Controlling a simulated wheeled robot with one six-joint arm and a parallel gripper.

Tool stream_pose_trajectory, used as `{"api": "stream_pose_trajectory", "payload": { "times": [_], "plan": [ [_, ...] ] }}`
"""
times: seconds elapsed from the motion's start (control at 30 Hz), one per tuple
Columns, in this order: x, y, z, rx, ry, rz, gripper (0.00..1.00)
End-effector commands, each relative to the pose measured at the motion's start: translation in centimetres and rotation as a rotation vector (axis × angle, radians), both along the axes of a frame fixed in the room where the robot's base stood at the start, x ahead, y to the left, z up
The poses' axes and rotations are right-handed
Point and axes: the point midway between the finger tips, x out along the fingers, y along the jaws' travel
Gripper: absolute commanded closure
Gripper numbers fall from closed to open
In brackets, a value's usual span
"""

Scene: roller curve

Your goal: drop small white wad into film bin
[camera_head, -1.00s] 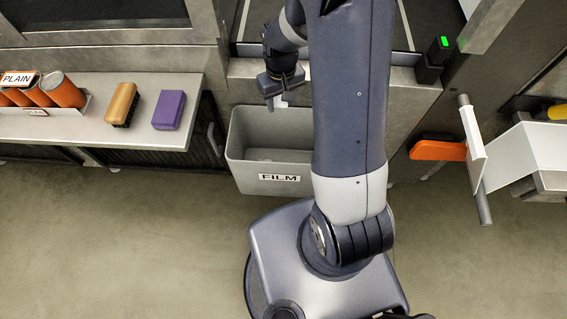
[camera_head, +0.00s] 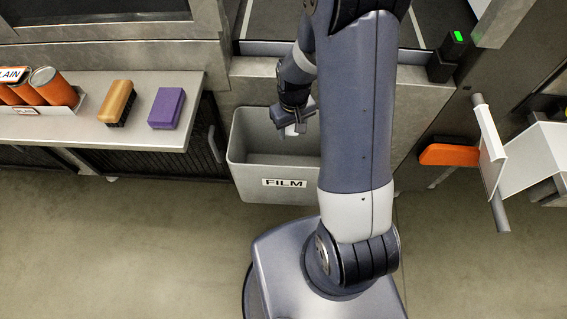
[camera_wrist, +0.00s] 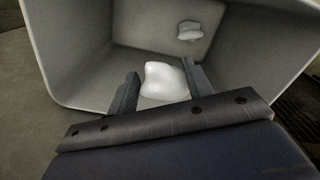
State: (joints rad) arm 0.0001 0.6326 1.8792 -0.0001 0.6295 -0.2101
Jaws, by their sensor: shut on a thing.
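The small white wad (camera_wrist: 163,80) sits between the two fingers of my gripper (camera_wrist: 160,88) in the wrist view. My gripper is shut on it and points down into the film bin. In the head view my gripper (camera_head: 291,132) is over the bin's opening, near its back right, and a bit of white shows at the fingers. The grey film bin (camera_head: 245,179) has a FILM label on its front. The wrist view shows the inside of the bin (camera_wrist: 85,60). Another whitish crumpled piece (camera_wrist: 190,31) lies in it.
A bench (camera_head: 60,130) at left holds orange cylinders (camera_head: 52,86) in a tray, a brown-and-black block (camera_head: 116,102) and a purple block (camera_head: 167,108). An orange handle (camera_head: 448,155) and a white panel (camera_head: 535,160) stand at right. The floor in front is clear.

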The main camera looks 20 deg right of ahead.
Motion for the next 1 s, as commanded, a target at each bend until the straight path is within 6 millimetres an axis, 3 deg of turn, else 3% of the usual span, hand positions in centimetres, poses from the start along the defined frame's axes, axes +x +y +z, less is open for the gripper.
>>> {"api": "stream_pose_trajectory", "payload": {
  "times": [0.17,0.2,0.5,0.77,1.0],
  "plan": [
    [0.0,0.0,0.1,0.000,0.000,0.000,0.73],
    [0.0,0.0,0.1,0.000,0.000,0.000,0.49],
    [0.0,0.0,0.1,0.000,0.000,0.000,0.26],
    [0.0,0.0,0.3,0.000,0.000,0.000,0.26],
    [0.1,0.0,3.4,0.000,-0.005,0.000,0.26]
  ]
}}
